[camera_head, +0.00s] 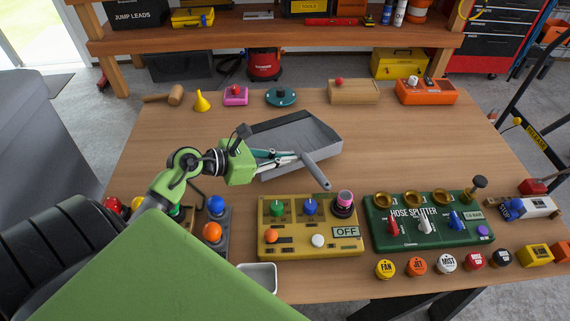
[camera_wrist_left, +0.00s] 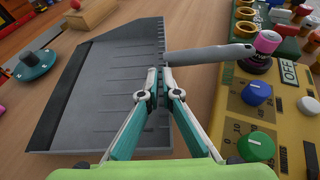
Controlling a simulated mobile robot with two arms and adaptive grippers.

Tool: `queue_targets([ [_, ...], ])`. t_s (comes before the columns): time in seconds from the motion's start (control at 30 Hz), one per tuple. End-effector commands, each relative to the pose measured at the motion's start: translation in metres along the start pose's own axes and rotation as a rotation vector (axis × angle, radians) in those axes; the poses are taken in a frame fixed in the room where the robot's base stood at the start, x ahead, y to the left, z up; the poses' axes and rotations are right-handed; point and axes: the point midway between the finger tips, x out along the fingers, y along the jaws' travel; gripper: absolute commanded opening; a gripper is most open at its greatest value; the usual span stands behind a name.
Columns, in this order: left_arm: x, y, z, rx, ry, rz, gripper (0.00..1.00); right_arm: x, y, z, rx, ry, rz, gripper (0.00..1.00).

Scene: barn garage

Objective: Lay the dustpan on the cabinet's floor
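The grey dustpan (camera_head: 298,132) is over the middle of the wooden table, its handle (camera_head: 317,172) pointing toward the front right. It also fills the left of the left wrist view (camera_wrist_left: 110,75), where its handle (camera_wrist_left: 210,54) points right. My left gripper (camera_head: 297,158) reaches it from the left. In the left wrist view its fingertips (camera_wrist_left: 160,72) are close together on the pan's rear wall, beside the handle's base. I cannot tell whether the pan touches the table. My right gripper is not in view. I cannot make out the task's cabinet for certain.
The yellow control box (camera_head: 310,245) and green hose splitter (camera_head: 430,218) stand along the table's front. A mallet (camera_head: 165,98), yellow funnel (camera_head: 201,103) and orange box (camera_head: 426,92) line the back. A red tool chest (camera_head: 490,38) stands behind. The table (camera_head: 380,150) is clear right of the pan.

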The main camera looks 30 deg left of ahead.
Motion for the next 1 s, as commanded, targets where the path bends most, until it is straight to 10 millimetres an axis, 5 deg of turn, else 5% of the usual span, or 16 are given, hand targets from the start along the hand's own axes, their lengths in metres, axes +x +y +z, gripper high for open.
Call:
queue_targets([
  [0.2, 0.011, 0.000, -0.025, -0.003, -0.003, 0.001, 0.00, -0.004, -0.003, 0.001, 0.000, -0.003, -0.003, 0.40],
  [0.6, 0.013, 0.000, -0.031, 0.001, -0.002, 0.000, 0.00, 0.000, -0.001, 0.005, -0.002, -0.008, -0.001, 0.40],
  [0.67, 0.012, 0.000, -0.030, 0.000, 0.000, 0.000, 0.19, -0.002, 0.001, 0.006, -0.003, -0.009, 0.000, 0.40],
  [1.0, 0.012, 0.000, -0.030, 0.000, 0.000, 0.000, 0.21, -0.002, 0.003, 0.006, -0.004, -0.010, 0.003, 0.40],
])
